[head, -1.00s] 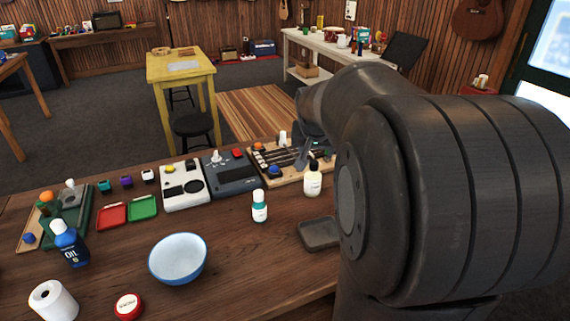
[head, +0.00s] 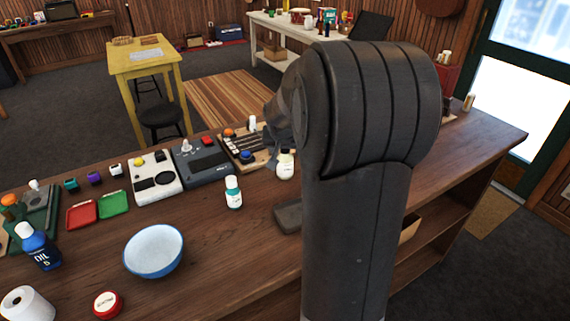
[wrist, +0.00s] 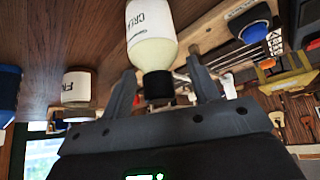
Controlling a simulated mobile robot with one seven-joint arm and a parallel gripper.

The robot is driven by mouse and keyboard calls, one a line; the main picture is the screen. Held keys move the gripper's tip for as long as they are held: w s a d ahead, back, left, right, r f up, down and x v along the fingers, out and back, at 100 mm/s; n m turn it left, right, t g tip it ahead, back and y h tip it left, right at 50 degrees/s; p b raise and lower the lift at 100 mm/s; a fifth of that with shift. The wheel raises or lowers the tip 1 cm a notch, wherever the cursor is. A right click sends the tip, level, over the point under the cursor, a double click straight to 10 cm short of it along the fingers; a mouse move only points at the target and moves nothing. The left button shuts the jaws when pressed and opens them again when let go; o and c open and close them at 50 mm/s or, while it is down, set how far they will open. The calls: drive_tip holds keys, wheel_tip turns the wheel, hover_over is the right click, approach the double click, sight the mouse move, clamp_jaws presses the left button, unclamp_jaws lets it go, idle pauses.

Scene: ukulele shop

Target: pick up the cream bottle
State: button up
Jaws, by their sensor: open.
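The cream bottle (head: 285,167) is a small pale bottle with a dark cap. It stands upright on the wooden counter, in front of a wooden board with knobs. In the wrist view the bottle (wrist: 151,35) appears upside down, with part of its label and its black cap showing. My gripper (wrist: 161,84) is open, with one finger on each side of the cap region in that view. I cannot tell whether either finger touches it. In the head view my arm hides most of the gripper.
A teal-labelled white bottle (head: 233,192) stands left of the cream bottle. A dark shallow tray (head: 288,217) lies in front. Behind are the knobbed board (head: 240,150) and a grey device (head: 202,162). A blue bowl (head: 153,251) is farther left, with bare counter around it.

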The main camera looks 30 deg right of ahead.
drive_tip(key=shift+c, duration=0.3)
clamp_jaws()
idle(0.4)
